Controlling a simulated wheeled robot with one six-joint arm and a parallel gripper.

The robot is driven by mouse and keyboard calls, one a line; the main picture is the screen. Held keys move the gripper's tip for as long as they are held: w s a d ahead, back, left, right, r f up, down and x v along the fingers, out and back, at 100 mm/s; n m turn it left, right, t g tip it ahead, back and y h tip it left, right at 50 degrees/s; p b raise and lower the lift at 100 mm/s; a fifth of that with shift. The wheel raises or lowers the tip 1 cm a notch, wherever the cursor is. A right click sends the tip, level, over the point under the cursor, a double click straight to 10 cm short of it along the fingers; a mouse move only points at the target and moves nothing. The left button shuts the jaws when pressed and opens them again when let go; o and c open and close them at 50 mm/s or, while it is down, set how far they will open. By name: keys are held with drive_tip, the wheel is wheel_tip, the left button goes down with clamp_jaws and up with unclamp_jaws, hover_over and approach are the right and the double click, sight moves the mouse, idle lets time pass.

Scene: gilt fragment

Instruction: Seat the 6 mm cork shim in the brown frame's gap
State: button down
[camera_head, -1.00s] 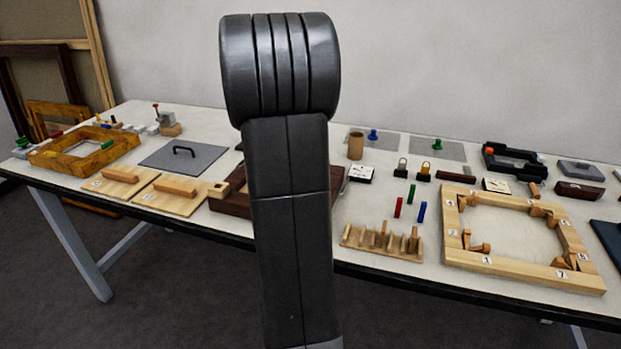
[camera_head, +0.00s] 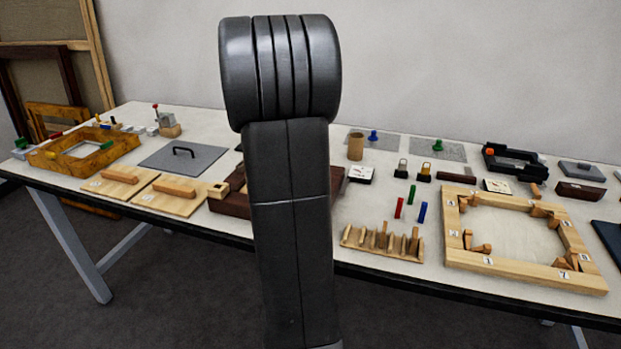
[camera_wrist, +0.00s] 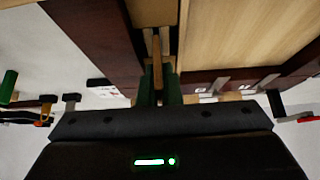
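The brown frame (camera_head: 229,204) lies on the table, mostly hidden behind my arm in the head view. In the wrist view its dark brown members (camera_wrist: 95,35) fill much of the upper part, with a dark slot between pale wood pieces at the top middle. My gripper (camera_wrist: 158,80) has its two green fingers close together around a thin tan strip, seemingly the cork shim (camera_wrist: 157,62). The strip points toward the slot. I cannot tell whether its tip is inside. My gripper is hidden in the head view.
A pale wooden frame (camera_head: 525,273) with numbered labels lies at right. A slotted wooden rack (camera_head: 382,245) stands near the front edge, with red, green and blue pegs behind it. Two wooden boards (camera_head: 172,198) and a grey plate (camera_head: 183,158) lie left of the brown frame.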

drive_tip(key=shift+f+b, duration=0.6)
drive_tip(key=shift+b, duration=0.1)
drive_tip(key=c, duration=1.5)
unclamp_jaws()
drive_tip(key=shift+c, duration=0.2)
drive_tip(key=shift+r, duration=0.1)
